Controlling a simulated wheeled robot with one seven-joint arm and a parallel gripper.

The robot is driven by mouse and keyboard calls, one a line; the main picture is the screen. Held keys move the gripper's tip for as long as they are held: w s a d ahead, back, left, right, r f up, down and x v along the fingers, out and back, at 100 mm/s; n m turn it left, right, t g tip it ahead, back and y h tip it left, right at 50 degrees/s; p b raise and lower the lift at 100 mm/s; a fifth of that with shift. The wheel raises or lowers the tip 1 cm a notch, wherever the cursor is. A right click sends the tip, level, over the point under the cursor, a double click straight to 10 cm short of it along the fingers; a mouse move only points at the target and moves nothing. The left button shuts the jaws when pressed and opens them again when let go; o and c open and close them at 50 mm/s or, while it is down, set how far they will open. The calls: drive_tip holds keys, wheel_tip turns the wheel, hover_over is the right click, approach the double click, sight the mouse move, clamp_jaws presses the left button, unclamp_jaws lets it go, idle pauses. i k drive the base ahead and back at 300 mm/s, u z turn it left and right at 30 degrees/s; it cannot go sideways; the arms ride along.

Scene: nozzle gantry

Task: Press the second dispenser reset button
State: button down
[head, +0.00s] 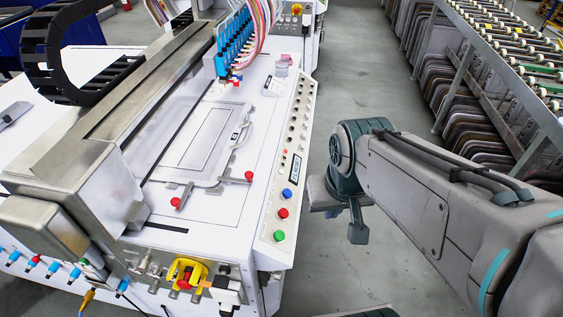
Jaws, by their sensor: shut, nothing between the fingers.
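The machine's slanted control panel (268,215) runs along the right side of its white top. A row of small dark buttons (297,113) lines its far part. A blue button (287,193), a red button (283,213) and a green button (279,236) sit at its near end. The labels are too small to read, so I cannot tell which one is the second dispenser reset button. My gripper (357,234) hangs to the right of the panel over the floor, apart from it. Its fingers point down and look shut, with nothing in them.
A row of blue dispensing nozzles (234,45) with coloured hoses stands at the back of the machine. A metal gantry beam (130,90) crosses the left side. A roller rack (490,80) stands at the right. Grey floor (360,70) lies clear between machine and rack.

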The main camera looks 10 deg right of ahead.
sight(287, 192)
drive_tip(key=z, duration=1.4)
drive_tip(key=k, duration=0.9)
drive_tip(key=u, duration=1.35)
drive_tip(key=i, duration=0.5)
